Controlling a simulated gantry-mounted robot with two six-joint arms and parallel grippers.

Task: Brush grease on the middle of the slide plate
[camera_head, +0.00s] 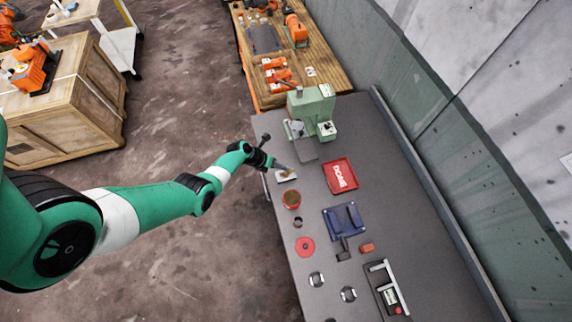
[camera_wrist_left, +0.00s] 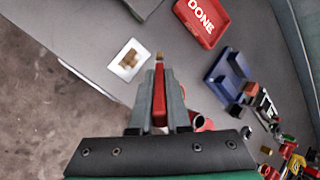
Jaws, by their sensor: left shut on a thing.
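My left gripper (camera_head: 268,160) is shut on a slim red brush (camera_wrist_left: 159,95), whose tan tip points away from the jaws. A small white plate with a brown patch (camera_head: 287,177) lies on the bench just beyond the gripper; I cannot tell for sure that it is the slide plate. It also shows in the left wrist view (camera_wrist_left: 120,70), left of the brush tip. Whether the brush touches it is not clear. A red can with brown content (camera_head: 292,199) stands nearby, partly hidden by the gripper in the left wrist view (camera_wrist_left: 203,123). My right gripper is not in view.
A wall runs along the right. A wooden crate (camera_head: 90,95) stands at the left.

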